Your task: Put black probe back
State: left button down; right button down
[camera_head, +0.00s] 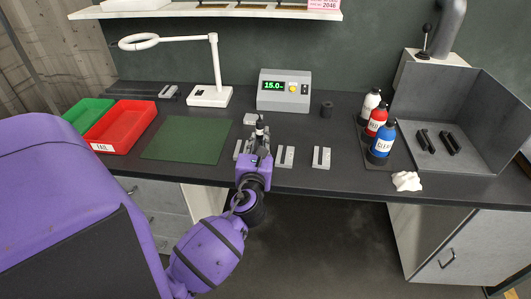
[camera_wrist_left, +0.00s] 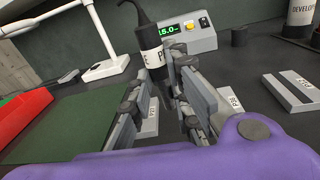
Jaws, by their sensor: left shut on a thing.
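The black probe (camera_head: 260,128) stands roughly upright at my left gripper (camera_head: 259,146), near the front edge of the bench. In the left wrist view the probe (camera_wrist_left: 150,42) shows a black body with a white label band and a dark cable at its top. My left gripper (camera_wrist_left: 162,98) is shut on it. Its lower end is partly hidden between the fingers. A labelled grey block (camera_wrist_left: 148,124) shows behind the fingers; I cannot tell whether the probe touches it. The grey meter (camera_head: 284,90) reading 15.0 stands behind. My right gripper is not in view.
Two more grey blocks (camera_head: 285,156) (camera_head: 321,157) lie to the right. A small black cylinder (camera_head: 326,110) stands near the meter. A green mat (camera_head: 185,138), red tray (camera_head: 118,128) and lamp (camera_head: 209,96) are left.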

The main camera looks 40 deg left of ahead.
pick_arm(q)
jog(key=shift+w+f, duration=0.55)
jog(key=shift+f, duration=0.15)
jog(key=f, duration=0.1)
jog(key=w+f+b, duration=0.1)
jog(key=f, duration=0.1)
jog(key=shift+f, duration=0.2)
jog(key=shift+f+b, duration=0.3)
jog(key=shift+f, duration=0.05)
jog(key=shift+r, duration=0.1)
